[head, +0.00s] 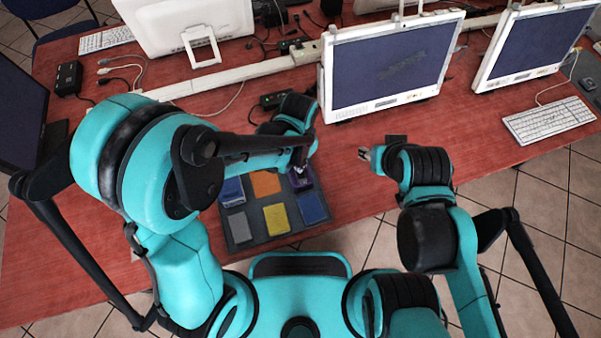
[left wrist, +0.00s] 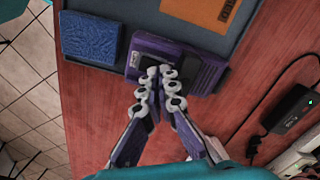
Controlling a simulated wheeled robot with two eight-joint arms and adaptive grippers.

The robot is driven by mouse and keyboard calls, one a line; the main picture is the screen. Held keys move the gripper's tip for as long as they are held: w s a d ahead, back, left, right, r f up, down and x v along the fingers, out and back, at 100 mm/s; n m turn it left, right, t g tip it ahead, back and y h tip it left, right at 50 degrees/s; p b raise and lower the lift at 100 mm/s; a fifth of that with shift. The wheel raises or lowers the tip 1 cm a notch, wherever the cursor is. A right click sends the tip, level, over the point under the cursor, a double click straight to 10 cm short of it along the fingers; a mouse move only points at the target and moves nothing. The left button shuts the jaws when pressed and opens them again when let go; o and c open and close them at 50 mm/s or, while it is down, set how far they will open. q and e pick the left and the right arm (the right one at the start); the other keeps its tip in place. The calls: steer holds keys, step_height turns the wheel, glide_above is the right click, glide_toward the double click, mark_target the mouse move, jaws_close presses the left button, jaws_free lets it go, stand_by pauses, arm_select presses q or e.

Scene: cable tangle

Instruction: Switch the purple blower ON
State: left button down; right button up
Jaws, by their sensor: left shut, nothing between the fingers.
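The purple blower (head: 302,181) sits at the far right corner of a dark grey tray (head: 271,237), partly hidden by my left arm in the head view. In the left wrist view the blower (left wrist: 205,75) is a purple block with a dark top, lying at the tray's edge. My left gripper (left wrist: 158,78) is shut and empty, its fingertips close together over the blower's near side. I cannot tell whether they touch it. My right gripper (head: 364,154) is over the table to the right, apart from the tray; its fingers are too small to read.
The tray also holds blue, orange (head: 265,183), grey and yellow (head: 276,219) pads. Monitors (head: 388,65) stand along the back, with cables and a white power trunking behind the tray. A black power adapter (left wrist: 290,108) lies near the blower. Red table is clear left of the tray.

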arm_select(q)
steer(key=shift+f+b, duration=0.45)
steer(key=shift+f, duration=0.1)
steer(key=shift+r, duration=0.1)
steer(key=shift+r+p, duration=2.75)
steer(key=shift+r, duration=0.75)
steer(key=shift+a+r, duration=0.2)
steer(key=s+a+r+n+t, duration=0.2)
steer(key=a+r+n+t, duration=0.1)
steer(key=a+r, duration=0.3)
steer(key=s+a+r+n+t+b, duration=0.1)
steer(key=s+a+r+n+t, duration=0.2)
steer(key=a, duration=0.8)
step_height(320, 180, up, 4)
steer(key=shift+a+f+n+t, duration=0.25)
steer(key=shift+n+t, duration=0.35)
steer(key=shift+n, duration=0.6)
